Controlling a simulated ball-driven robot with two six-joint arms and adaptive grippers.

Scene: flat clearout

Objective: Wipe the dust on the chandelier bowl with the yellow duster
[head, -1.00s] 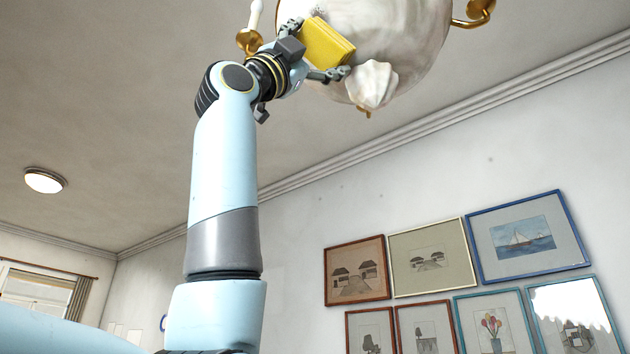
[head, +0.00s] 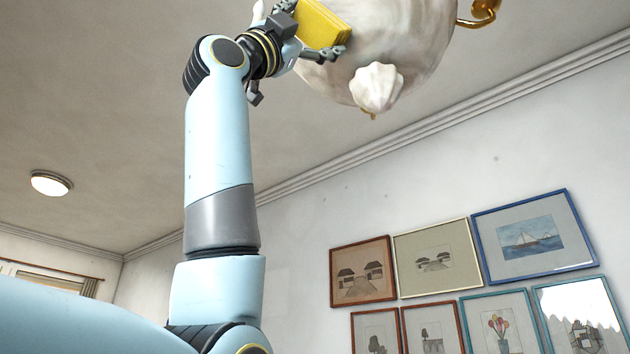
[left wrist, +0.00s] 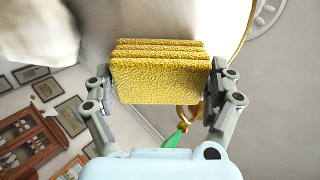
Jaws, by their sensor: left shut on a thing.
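The white, marbled chandelier bowl (head: 410,45) hangs at the top of the head view, cut off by the upper edge. Dull brownish-grey patches show on it. A pale ribbed lump (head: 377,88) sits at its lower side; I cannot tell whether it is dust or ornament. My left gripper (head: 312,28) is shut on the yellow duster (head: 324,20), at the bowl's left side. In the left wrist view the gripper (left wrist: 160,76) grips the layered duster (left wrist: 160,82) by its two ends. Whether the duster touches the bowl is unclear. My right gripper is out of view.
A gold chandelier arm (head: 480,12) curves out right of the bowl. Framed pictures (head: 520,240) hang on the wall below, and a ceiling lamp (head: 51,183) is far left. A wooden cabinet (left wrist: 35,140) shows in the left wrist view. Space below the bowl is clear.

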